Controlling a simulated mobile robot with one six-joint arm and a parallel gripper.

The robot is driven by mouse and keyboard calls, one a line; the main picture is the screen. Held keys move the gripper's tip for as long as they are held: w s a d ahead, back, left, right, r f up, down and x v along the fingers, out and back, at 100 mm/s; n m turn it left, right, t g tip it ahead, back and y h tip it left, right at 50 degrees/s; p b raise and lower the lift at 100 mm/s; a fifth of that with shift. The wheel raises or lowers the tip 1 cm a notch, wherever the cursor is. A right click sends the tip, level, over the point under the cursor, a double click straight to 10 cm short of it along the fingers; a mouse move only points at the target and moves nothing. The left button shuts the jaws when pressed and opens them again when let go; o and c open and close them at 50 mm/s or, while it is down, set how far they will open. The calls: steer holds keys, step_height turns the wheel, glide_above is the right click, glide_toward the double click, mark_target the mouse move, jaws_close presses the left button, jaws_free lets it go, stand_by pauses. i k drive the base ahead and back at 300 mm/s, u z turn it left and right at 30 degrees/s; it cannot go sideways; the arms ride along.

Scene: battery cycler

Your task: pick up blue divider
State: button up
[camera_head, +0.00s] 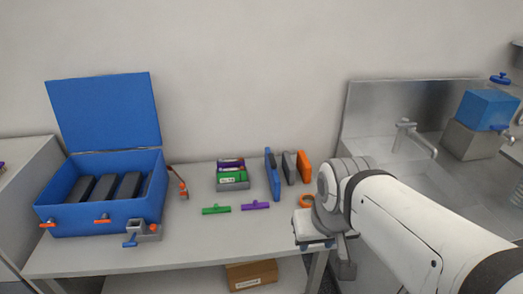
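A thin blue divider (272,175) stands upright on the grey table, near its right part, left of a grey divider (289,167) and an orange divider (304,168). My gripper (318,245) is at the table's front right corner, to the right of the blue divider and nearer the camera, apart from it. Its fingers are mostly hidden under its white body, so I cannot tell their opening. No held object shows.
An open blue box (105,218) with dark blocks stands at the left. A metal sink (420,165) is at the right.

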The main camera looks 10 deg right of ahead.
mark_target(270, 162)
steer(key=i, duration=0.85)
steer(key=u, duration=0.05)
